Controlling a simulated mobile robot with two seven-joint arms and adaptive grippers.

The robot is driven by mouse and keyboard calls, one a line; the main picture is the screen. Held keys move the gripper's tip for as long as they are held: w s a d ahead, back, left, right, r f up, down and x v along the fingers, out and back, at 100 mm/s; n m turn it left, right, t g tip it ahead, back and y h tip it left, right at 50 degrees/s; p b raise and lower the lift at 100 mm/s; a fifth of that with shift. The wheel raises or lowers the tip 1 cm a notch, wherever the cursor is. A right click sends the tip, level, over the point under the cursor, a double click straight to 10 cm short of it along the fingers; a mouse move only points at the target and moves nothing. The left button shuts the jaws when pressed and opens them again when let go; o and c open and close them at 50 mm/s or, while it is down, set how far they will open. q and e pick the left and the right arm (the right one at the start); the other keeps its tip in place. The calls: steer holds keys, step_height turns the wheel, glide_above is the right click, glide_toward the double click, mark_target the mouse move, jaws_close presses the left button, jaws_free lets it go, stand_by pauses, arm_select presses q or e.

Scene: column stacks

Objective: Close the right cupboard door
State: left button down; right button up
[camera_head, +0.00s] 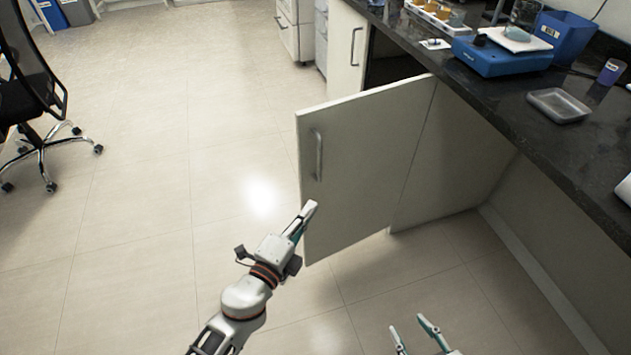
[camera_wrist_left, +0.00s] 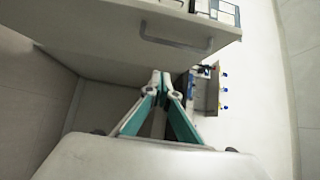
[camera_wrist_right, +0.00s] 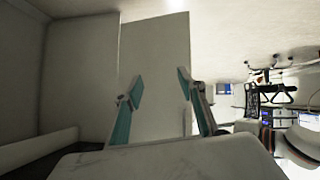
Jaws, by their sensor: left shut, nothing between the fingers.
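The right cupboard door (camera_head: 365,150) is a pale panel standing wide open, with a grey bar handle (camera_head: 318,155) near its free edge. The door and handle also show at the top of the left wrist view (camera_wrist_left: 180,28). My left gripper (camera_head: 311,206) is shut and empty, by the lower part of the door's free edge, below the handle; I cannot tell if it touches. Its tips (camera_wrist_left: 160,74) point along below the handle in its wrist view. My right gripper (camera_head: 411,326) is open and empty, low in front of the counter. Its fingers (camera_wrist_right: 155,88) face a pale panel.
A closed cupboard door (camera_head: 345,45) stands left of the dark opening (camera_head: 390,62). The black countertop (camera_head: 590,150) above holds a blue scale (camera_head: 502,55), a metal tray (camera_head: 558,105) and a blue bin (camera_head: 566,37). An office chair (camera_head: 35,110) is at left. The tiled floor between is clear.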

mark_target(317, 181)
arm_select(q)
steer(key=shift+w+d+f+b, duration=0.15)
steer(key=shift+w+d, duration=0.15)
steer(key=shift+w, duration=1.35)
steer(key=shift+w+d+r+b, duration=0.15)
steer(key=shift+w+d, duration=0.2)
steer(key=shift+w, duration=1.25)
steer(key=shift+w+d+f+b, duration=0.15)
steer(key=shift+w+d, duration=0.15)
steer(key=shift+w, duration=1.35)
